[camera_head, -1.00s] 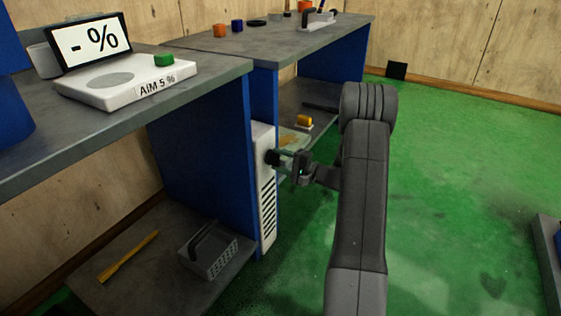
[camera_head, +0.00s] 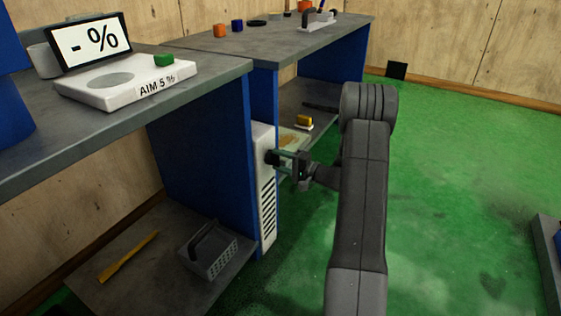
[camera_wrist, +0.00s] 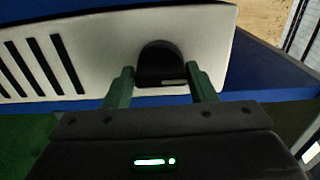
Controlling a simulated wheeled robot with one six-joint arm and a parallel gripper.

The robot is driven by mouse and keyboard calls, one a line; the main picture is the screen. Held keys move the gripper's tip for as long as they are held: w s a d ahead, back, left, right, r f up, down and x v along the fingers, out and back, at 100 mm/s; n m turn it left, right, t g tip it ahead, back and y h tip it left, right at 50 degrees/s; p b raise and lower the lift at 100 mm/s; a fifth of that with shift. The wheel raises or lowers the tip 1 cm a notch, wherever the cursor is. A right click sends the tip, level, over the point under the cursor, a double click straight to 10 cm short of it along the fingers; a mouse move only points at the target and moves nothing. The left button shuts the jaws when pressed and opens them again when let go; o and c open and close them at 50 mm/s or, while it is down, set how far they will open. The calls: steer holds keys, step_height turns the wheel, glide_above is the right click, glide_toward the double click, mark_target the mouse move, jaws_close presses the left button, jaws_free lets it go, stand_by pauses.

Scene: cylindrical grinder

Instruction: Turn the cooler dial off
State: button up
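The cooler (camera_head: 264,195) is a narrow white unit with black vent slots, set against the blue side panel of the bench. Its dial (camera_wrist: 161,64) is a dark round knob with a small pale mark near its lower edge. In the wrist view the cooler panel (camera_wrist: 105,30) fills the upper part. My gripper (camera_wrist: 162,82) is at the dial, with one finger on each side and visible gaps between the fingers and the knob. In the head view my gripper (camera_head: 281,160) reaches the dial from the right and partly hides it.
A bench (camera_head: 215,64) carries a white scale (camera_head: 125,82) and a display reading "- %". A grey basket (camera_head: 208,250) and a yellow tool (camera_head: 128,257) lie on the lower shelf. A yellow item (camera_head: 304,121) sits on the farther shelf.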

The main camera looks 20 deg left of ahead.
steer(key=o, duration=0.3)
steer(key=shift+d, duration=0.15)
steer(key=s+d+p, duration=0.1)
steer(key=d+p, duration=0.2)
steer(key=d, duration=1)
steer(key=shift+d+p, duration=0.25)
steer(key=shift+p, duration=0.15)
steer(key=shift+a, duration=0.1)
steer(key=a+b, duration=0.1)
steer(key=a, duration=0.3)
steer(key=a+b, duration=0.1)
steer(key=a, duration=0.4)
steer(key=w+a+b, duration=0.1)
steer(key=a+b, duration=0.1)
steer(key=a, duration=0.2)
steer(key=shift+a, duration=0.35)
